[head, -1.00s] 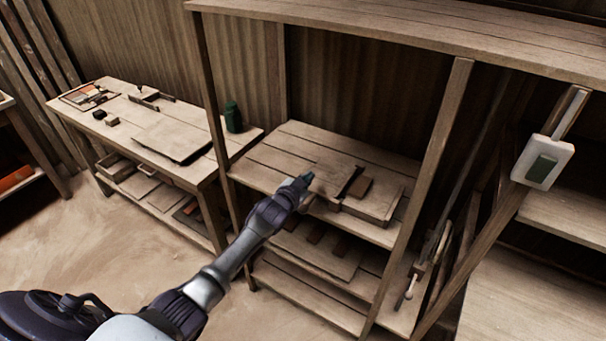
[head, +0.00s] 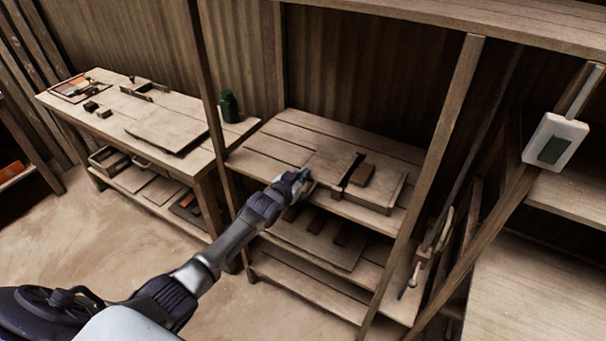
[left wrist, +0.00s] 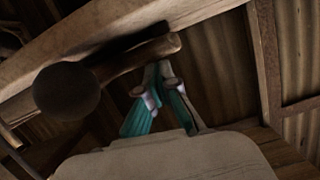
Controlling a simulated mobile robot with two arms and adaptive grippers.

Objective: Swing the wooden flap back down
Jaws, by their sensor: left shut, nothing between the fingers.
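The wooden flap (head: 328,162) shows in the head view as a plank-coloured panel on the middle bench. It lies to the left of a shallow wooden box (head: 378,194), with a dark gap along its right edge. A brown block (head: 362,174) sits at the box. My left gripper (head: 303,175) is at the flap's front left edge; I cannot tell whether it touches. In the left wrist view the teal fingers (left wrist: 160,100) are together and empty, beneath a wooden bar with a dark round end (left wrist: 66,91). My right gripper is not in view.
The bench (head: 270,145) has bare boards at left and back. A shelf with wooden pieces (head: 318,222) lies below. A post (head: 440,150) stands at right, with a white switch box (head: 555,141) beyond.

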